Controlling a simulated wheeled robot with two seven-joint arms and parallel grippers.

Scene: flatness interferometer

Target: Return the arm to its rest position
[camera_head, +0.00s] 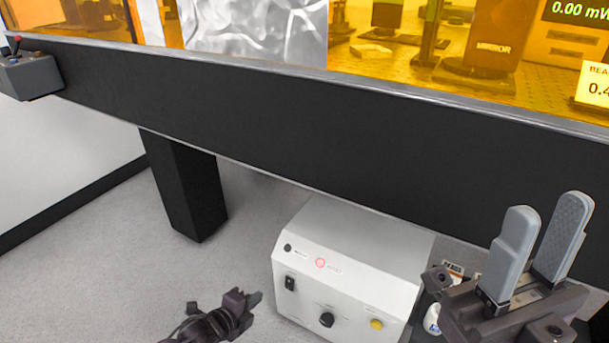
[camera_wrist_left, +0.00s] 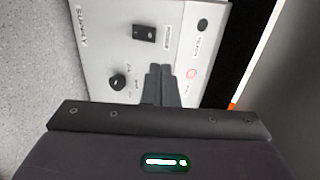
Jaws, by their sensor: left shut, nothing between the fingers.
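My left gripper (camera_head: 252,298) is low in the head view, just left of a white control box, with its dark fingers pointing toward the box. In the left wrist view the two fingers (camera_wrist_left: 160,84) are together with nothing between them, in front of the box's panel. I cannot tell the exact gap to the panel. My right gripper (camera_head: 541,243) is at the lower right of the head view, its two grey fingers apart and pointing up, with nothing between them.
The white control box (camera_head: 377,237) stands under the bench and carries a rocker switch (camera_head: 290,284), knob (camera_head: 327,320), yellow button (camera_head: 376,324) and red-ringed button (camera_head: 320,263). The bench's black front (camera_head: 300,120) runs above, with a leg (camera_head: 187,187). Carpet (camera_head: 90,250) is clear at left.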

